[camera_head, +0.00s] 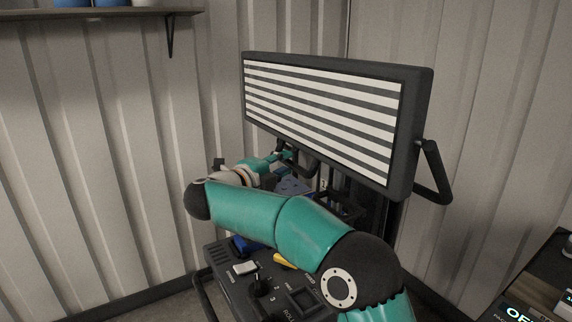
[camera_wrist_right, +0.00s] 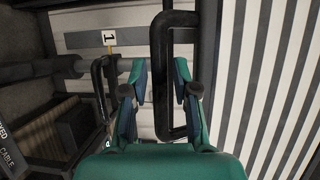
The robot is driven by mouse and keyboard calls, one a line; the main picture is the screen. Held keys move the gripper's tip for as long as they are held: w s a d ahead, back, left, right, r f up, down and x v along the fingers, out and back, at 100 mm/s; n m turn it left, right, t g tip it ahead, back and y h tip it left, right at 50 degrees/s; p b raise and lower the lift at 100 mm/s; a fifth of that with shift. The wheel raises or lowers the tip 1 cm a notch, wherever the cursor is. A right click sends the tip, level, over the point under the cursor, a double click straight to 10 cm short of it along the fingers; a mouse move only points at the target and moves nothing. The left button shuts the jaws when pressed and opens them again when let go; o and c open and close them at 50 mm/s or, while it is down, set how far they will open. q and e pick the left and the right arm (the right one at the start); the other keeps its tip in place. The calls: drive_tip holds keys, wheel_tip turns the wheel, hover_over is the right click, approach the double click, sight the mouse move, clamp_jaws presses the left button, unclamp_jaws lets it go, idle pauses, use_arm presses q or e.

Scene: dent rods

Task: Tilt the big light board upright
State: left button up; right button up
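The big light board (camera_head: 320,115) has a dark frame and a face of white and dark stripes. It stands at a slant in the middle of the head view, and its striped face fills the right side of the wrist view (camera_wrist_right: 275,80). A black bar handle (camera_head: 432,165) sticks out on its right side. My right gripper (camera_head: 283,155) is under the board's lower left part. In the wrist view its fingers (camera_wrist_right: 162,80) stand apart on either side of a black looped handle (camera_wrist_right: 161,50), seemingly not clamped on it. My left gripper is out of view.
A dark control panel (camera_head: 245,268) with switches and a knob lies below my right arm. A dark unit with a lit display (camera_head: 530,305) is at the lower right. Corrugated walls (camera_head: 80,150) stand close behind, with a shelf (camera_head: 100,12) at upper left.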

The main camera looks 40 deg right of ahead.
drive_tip(key=v, duration=1.2)
drive_tip(key=shift+f, duration=0.1)
idle(0.4)
